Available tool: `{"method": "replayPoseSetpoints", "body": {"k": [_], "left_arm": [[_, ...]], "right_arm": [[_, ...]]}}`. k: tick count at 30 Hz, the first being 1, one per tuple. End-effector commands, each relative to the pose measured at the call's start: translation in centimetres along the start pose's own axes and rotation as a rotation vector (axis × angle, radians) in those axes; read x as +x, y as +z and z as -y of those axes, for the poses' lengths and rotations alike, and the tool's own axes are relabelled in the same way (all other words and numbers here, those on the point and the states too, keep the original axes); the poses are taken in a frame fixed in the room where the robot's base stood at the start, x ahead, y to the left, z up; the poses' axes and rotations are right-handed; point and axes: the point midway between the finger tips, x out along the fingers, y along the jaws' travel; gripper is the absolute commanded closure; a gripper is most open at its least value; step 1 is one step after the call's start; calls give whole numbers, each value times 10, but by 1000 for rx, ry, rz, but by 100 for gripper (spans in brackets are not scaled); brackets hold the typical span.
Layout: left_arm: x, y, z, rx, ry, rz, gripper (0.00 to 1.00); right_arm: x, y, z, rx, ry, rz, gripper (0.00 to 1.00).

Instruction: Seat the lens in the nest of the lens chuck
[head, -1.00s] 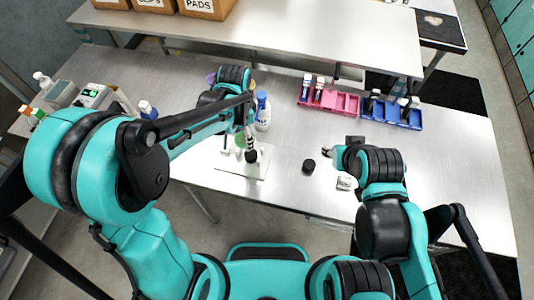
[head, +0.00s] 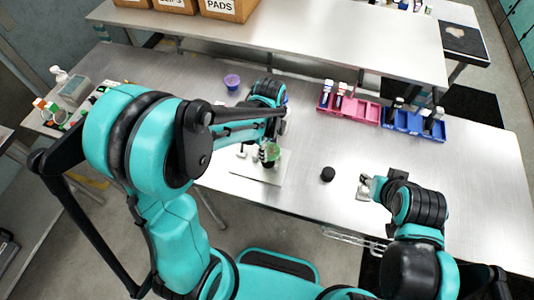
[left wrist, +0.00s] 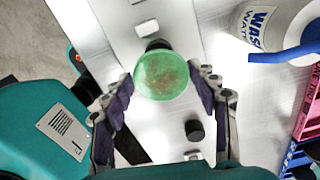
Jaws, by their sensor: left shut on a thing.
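The lens is a green, translucent round disc (left wrist: 162,76) between the dark finger pads of my left gripper (left wrist: 162,92). In the head view the lens (head: 271,152) is at the left gripper (head: 267,150), over a white plate (head: 240,174). The wrist view shows the same plate (left wrist: 92,20) and a black round part (left wrist: 157,44) partly hidden behind the lens, seemingly the chuck; its nest is hidden. I cannot tell whether lens and chuck touch. My right gripper (head: 369,184) is low over the table at right, its fingers too small to read.
A black cylinder (head: 327,174) stands right of the plate. A small pale object (head: 363,193) lies by the right gripper. Pink (head: 358,112) and blue (head: 408,122) bins stand behind. A wash bottle (left wrist: 258,28) and purple cup (head: 232,82) are near the left arm.

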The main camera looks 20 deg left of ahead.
Motion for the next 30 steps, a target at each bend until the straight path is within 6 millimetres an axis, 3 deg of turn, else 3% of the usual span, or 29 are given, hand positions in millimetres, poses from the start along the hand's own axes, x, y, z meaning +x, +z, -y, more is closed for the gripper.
{"method": "replayPoseSetpoints", "body": {"k": [5, 13, 24, 25, 27, 30], "left_arm": [[9, 8, 0, 0, 0, 0, 61], [45, 8, 0, 0, 0, 0, 61], [49, 7, -1, -1, 0, 0, 61], [49, 7, -1, -1, 0, 0, 38], [48, 7, -1, -1, 0, 0, 20], [48, 7, -1, -1, 0, 0, 20]], "right_arm": [[2, 1, 0, 0, 0, 0, 60], [10, 7, 0, 0, 0, 0, 60], [13, 9, 0, 0, 0, 0, 60], [13, 9, 0, 0, 0, 0, 60], [12, 8, 0, 0, 0, 0, 60], [12, 8, 0, 0, 0, 0, 60]]}}
